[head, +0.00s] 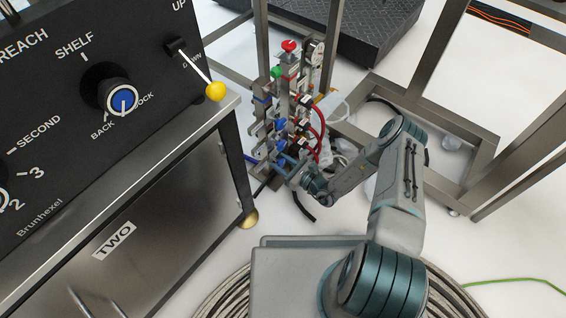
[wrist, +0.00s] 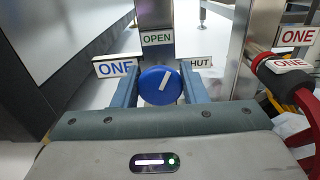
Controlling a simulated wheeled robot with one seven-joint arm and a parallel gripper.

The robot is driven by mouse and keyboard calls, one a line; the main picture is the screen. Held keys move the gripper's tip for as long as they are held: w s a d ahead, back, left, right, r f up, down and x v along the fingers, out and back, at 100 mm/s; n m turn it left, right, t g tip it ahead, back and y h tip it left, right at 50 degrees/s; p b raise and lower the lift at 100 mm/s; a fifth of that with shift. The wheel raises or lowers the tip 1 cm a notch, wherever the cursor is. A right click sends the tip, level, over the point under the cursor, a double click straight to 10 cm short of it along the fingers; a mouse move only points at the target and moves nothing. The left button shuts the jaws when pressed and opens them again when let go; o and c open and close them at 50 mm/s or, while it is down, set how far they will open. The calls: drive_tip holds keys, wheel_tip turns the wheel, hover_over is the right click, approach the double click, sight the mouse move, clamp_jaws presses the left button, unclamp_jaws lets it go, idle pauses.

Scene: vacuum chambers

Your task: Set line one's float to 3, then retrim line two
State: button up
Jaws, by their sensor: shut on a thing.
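A blue round knob (wrist: 158,88) with a white pointer line sits between the fingers of my gripper (wrist: 160,72) in the wrist view. The fingers are shut on its sides. Its pointer leans up and right, between the OPEN label (wrist: 157,38) above and the partly covered SHUT label (wrist: 200,62) at right. A blue-lettered ONE tag (wrist: 114,66) is left of it. In the head view my gripper (head: 283,166) is at the lower part of the valve stand (head: 288,75), whose small fittings are too small to read. I cannot make out any float or its scale.
Red-lettered ONE tags (wrist: 297,36) and a red hose (wrist: 298,92) are close at right in the wrist view. A console marked TWO (head: 114,240), with a shelf knob (head: 122,98) and a yellow-tipped lever (head: 215,91), stands left. Metal frame legs (head: 425,55) stand right.

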drive_tip(key=m, duration=0.6)
drive_tip(key=shift+s+d+f+m, duration=0.1)
drive_tip(key=shift+f+m, duration=0.1)
drive_tip(key=shift+m, duration=0.1)
drive_tip(key=m, duration=0.6)
idle(0.4)
drive_tip(key=o, duration=1)
drive_tip(key=p+v, duration=0.4)
drive_tip(key=v, duration=0.9)
drive_tip(key=shift+s+d+p, duration=0.2)
drive_tip(key=shift+d+p, duration=0.05)
drive_tip(key=shift+p, duration=0.05)
